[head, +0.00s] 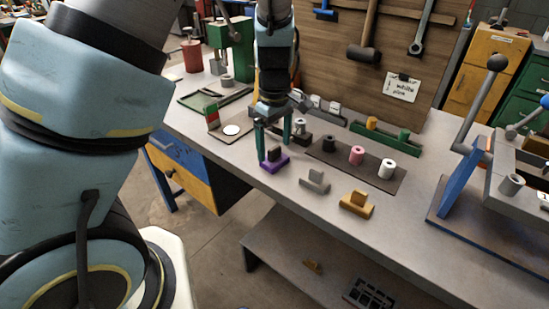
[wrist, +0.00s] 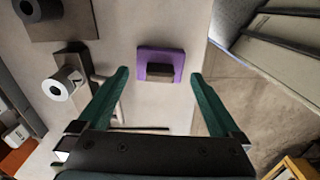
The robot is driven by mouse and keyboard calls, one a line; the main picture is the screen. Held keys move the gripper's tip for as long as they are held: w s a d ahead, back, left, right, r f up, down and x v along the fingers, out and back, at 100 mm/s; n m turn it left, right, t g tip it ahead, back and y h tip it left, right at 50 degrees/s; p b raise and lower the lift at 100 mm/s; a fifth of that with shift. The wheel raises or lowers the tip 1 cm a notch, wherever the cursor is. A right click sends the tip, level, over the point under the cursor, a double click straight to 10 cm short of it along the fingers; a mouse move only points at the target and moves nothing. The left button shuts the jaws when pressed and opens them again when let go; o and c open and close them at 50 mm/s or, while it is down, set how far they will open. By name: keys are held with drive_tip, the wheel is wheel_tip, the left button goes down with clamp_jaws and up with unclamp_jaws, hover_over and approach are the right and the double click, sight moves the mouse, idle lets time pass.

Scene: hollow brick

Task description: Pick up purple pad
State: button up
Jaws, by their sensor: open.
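The purple pad (head: 279,165) lies near the front edge of the workbench, with a dark upright block on its top. It also shows in the wrist view (wrist: 160,52), ahead of the fingertips and roughly centred between them. My gripper (head: 273,146) has two green fingers pointing down and stands over the pad. In the wrist view my gripper (wrist: 159,75) is open, with one finger on each side and nothing held. I cannot tell whether the fingertips reach down to the block's height.
A grey pad (head: 315,181) and a yellow pad (head: 356,204) sit to the right on the bench (head: 300,208). Behind them a dark board (head: 332,154) carries black, pink and white rolls. The bench's front edge is close to the purple pad.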

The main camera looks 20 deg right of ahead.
sight(274, 156)
drive_tip(key=shift+f, duration=1.45)
drive_tip(key=shift+c, duration=0.2)
drive_tip(key=c, duration=1)
